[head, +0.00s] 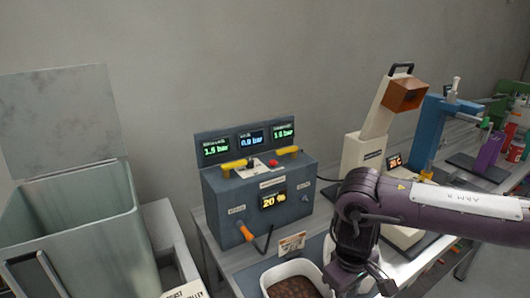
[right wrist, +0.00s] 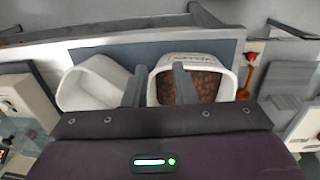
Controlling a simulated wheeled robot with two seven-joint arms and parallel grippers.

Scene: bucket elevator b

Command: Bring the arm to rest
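My right arm, marked ARM R, comes in from the right in the head view and bends down at the elbow. My right gripper (right wrist: 158,68) shows in the right wrist view with its two fingers apart and nothing visibly held between them. Beyond the fingers are a white tub with brown pieces (right wrist: 222,68) and an empty-looking white tub (right wrist: 82,88). The tub of brown pieces also shows at the bottom of the head view (head: 270,272). The fingertips are not clear in the head view. My left arm and gripper are not in view.
A dark control box (head: 228,205) with lit displays, yellow handles and an orange-handled lever stands on the bench. A beige machine with an orange head (head: 405,93) and a blue stand (head: 428,125) are behind my arm. A large grey bin (head: 85,245) stands at left.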

